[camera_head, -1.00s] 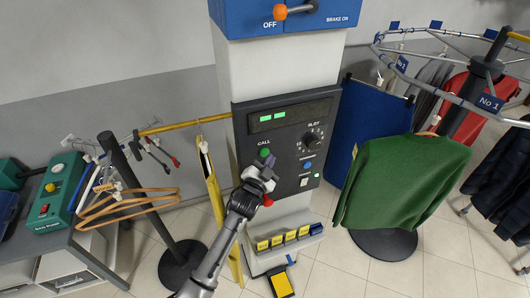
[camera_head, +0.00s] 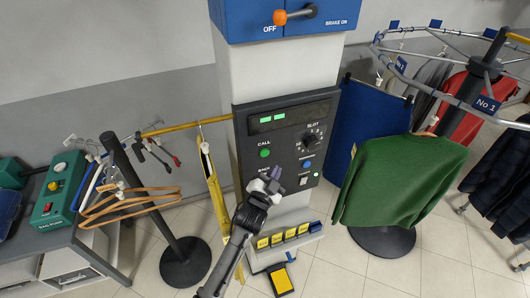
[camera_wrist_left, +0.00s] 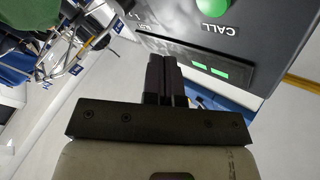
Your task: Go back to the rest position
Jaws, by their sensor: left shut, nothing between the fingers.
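My left gripper (camera_head: 272,178) is in front of the lower part of the dark control panel (camera_head: 292,120) on the grey column. Its fingers are shut and empty; they also show shut in the left wrist view (camera_wrist_left: 166,80). The green CALL button (camera_head: 265,153) is above and left of the gripper, clear of it, and it shows at the top of the left wrist view (camera_wrist_left: 213,6). The gripper covers part of the panel's lower edge. My right gripper is in neither view.
Yellow tags (camera_head: 290,234) sit on a ledge below the panel. A round rack with a green sweater (camera_head: 402,180) stands at the right. A pole with wooden hangers (camera_head: 125,203) and a side table (camera_head: 75,240) stand at the left. Floor shows between them.

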